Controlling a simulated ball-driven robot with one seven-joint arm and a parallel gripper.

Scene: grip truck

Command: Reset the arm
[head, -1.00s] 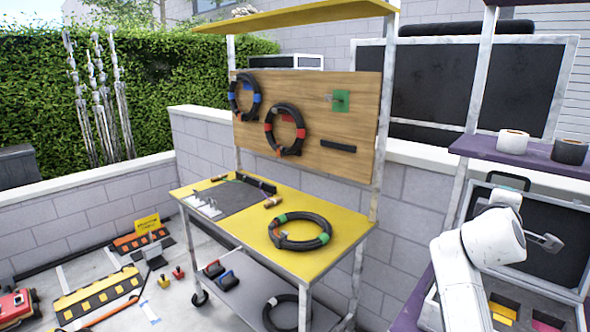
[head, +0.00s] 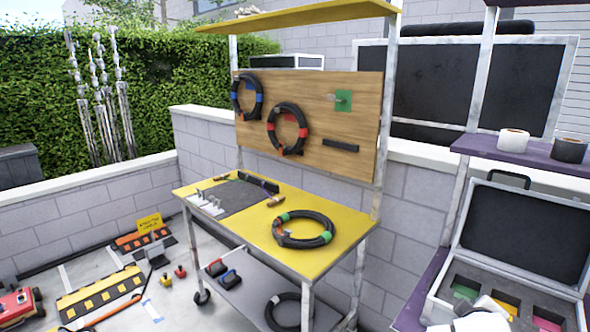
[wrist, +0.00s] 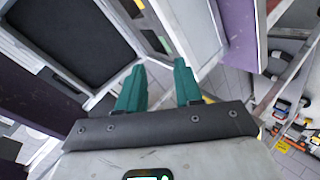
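My gripper (wrist: 159,68) shows in the wrist view with two teal fingers standing apart. Nothing shows between them, so it is open and empty. Beyond the fingers in that view is the open case, with its black lid (wrist: 70,40) at the upper left. In the head view only a white part of my arm (head: 482,322) shows at the bottom edge, in front of the case. The gripper itself is out of the head view.
The open case (head: 440,290) with coloured compartments sits on a purple shelf at the right. Tape rolls (head: 513,142) stand on the purple shelf above. A yellow-topped cart (head: 335,255) with coiled cable (head: 303,230) stands in the middle. Floor cable ramps lie at the left.

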